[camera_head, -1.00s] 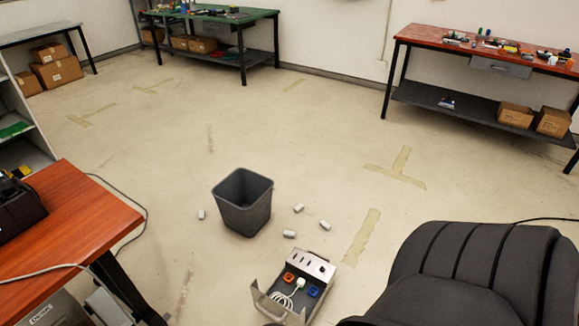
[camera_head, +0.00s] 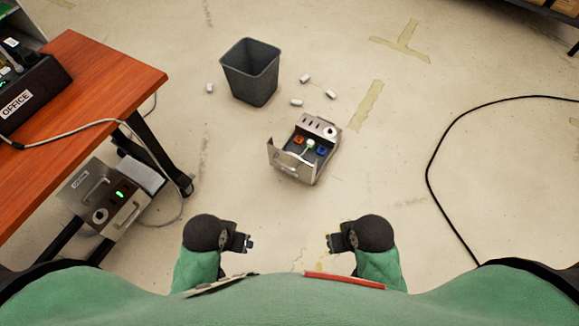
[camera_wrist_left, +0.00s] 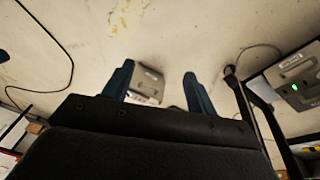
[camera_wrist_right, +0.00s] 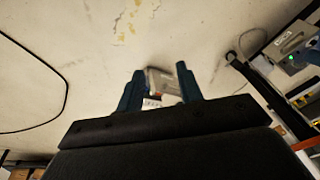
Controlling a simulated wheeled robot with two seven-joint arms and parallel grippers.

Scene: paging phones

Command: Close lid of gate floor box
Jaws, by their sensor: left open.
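A grey floor box (camera_head: 305,148) stands on the floor in the middle of the head view. Its metal lid (camera_head: 287,162) is open, standing up on the near left side. My left gripper (camera_head: 248,243) and my right gripper (camera_head: 329,243) are low in front of my body, apart from the box. Both look open and empty. A grey box shows between the fingers in the left wrist view (camera_wrist_left: 148,82) and partly in the right wrist view (camera_wrist_right: 162,80).
A grey bin (camera_head: 251,75) stands behind the box, with several white cylinders around it. A black cable (camera_head: 428,170) curves at right.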

